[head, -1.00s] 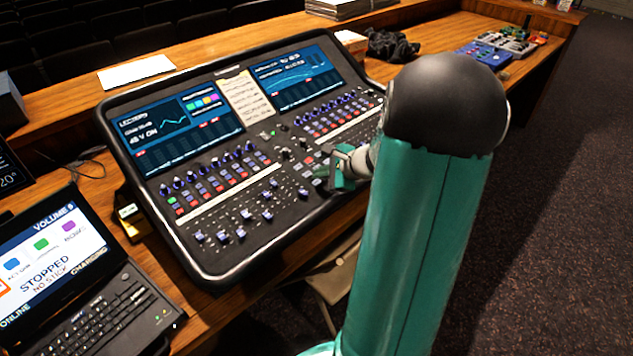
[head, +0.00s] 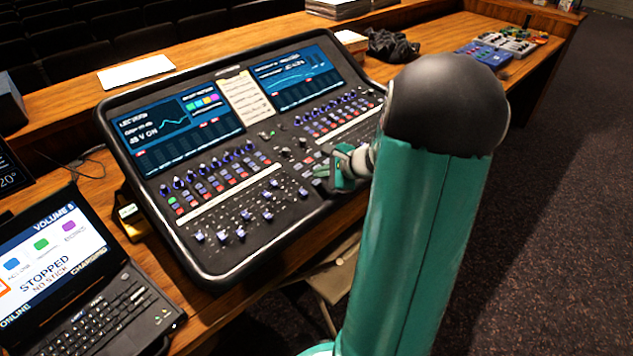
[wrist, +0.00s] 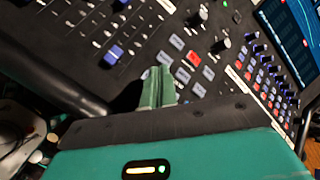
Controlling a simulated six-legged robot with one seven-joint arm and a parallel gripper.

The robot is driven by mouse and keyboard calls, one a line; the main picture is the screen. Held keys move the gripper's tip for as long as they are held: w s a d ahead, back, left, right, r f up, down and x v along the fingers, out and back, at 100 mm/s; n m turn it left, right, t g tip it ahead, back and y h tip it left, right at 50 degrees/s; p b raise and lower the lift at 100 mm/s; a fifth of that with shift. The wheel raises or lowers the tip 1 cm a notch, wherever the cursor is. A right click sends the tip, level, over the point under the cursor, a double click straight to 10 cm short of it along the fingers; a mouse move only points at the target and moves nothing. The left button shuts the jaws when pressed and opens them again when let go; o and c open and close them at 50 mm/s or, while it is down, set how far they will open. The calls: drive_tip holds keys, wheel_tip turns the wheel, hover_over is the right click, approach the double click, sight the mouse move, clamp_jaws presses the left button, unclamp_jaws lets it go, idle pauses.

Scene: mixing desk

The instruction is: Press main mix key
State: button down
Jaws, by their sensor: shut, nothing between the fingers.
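The mixing desk (head: 225,262) is a black console with two screens, knobs, faders and small coloured keys. My gripper (head: 337,177) is over the near edge of its centre section. In the wrist view my gripper (wrist: 160,86) shows its green fingers shut together and empty, close over the panel. A block of small keys lies just beyond the fingertips, with several pale keys (wrist: 183,75) and one red key (wrist: 194,58). Their labels are too small to read, so I cannot tell which is the main mix key. The fingers hide part of the panel; contact cannot be told.
A laptop (head: 110,309) stands at the left of the desk. A white paper sheet (head: 136,71) lies behind the console. A dark crumpled cloth (head: 392,46) and small coloured boxes (head: 483,57) lie on the wooden counter at right. Faders with blue caps (wrist: 112,55) stand left of the fingers.

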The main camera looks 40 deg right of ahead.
drive_tip(key=shift+f, duration=0.1)
idle(0.6)
drive_tip(key=shift+f, duration=0.3)
drive_tip(key=shift+f, duration=0.35)
idle(0.6)
drive_tip(key=shift+r, duration=0.75)
drive_tip(key=shift+s+r, duration=0.15)
drive_tip(key=shift+r, duration=1.1)
drive_tip(key=shift+s+r, duration=0.15)
drive_tip(key=shift+r, duration=1.1)
